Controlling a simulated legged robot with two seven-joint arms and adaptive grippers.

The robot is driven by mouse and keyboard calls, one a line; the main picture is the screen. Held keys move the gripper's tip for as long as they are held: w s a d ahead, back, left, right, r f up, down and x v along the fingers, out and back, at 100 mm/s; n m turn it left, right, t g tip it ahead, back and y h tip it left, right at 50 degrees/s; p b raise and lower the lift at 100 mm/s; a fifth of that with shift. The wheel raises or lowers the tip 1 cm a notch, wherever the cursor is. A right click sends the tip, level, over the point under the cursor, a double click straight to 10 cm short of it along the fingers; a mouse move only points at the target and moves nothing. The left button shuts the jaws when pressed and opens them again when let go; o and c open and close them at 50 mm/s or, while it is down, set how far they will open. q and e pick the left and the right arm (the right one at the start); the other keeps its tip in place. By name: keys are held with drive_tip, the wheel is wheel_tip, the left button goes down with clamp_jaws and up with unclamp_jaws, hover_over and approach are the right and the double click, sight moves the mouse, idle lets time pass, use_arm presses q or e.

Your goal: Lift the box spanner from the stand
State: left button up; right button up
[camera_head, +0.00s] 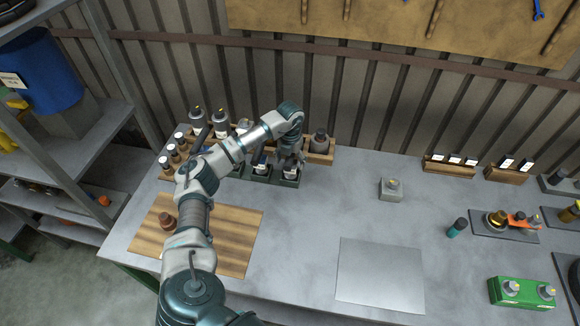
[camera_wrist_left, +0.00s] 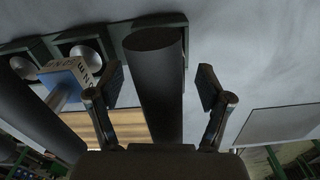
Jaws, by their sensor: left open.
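My left gripper (camera_head: 289,163) points down over the right end of a dark green stand (camera_head: 262,179) at the back left of the table. In the left wrist view, the gripper (camera_wrist_left: 160,95) is open. A dark, smooth cylinder (camera_wrist_left: 156,75), which looks like the box spanner, stands between its two fingers, with a gap visible on each side. The stand (camera_wrist_left: 117,35) shows behind it with square sockets. In the head view my gripper hides most of this cylinder. My right gripper is not in view.
A blue labelled item (camera_wrist_left: 68,78) and another dark cylinder (camera_wrist_left: 38,110) are close on the left in the wrist view. Bottles (camera_head: 221,125) stand behind my arm. A wooden board (camera_head: 225,240) lies at front left. The table around the grey block (camera_head: 391,189) is clear.

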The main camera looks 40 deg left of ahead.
use_arm(q)
drive_tip(key=shift+d+f, duration=0.1)
drive_tip(key=shift+d, duration=0.15)
drive_tip(key=shift+a, duration=0.1)
drive_tip(key=c, duration=1.5)
clamp_jaws()
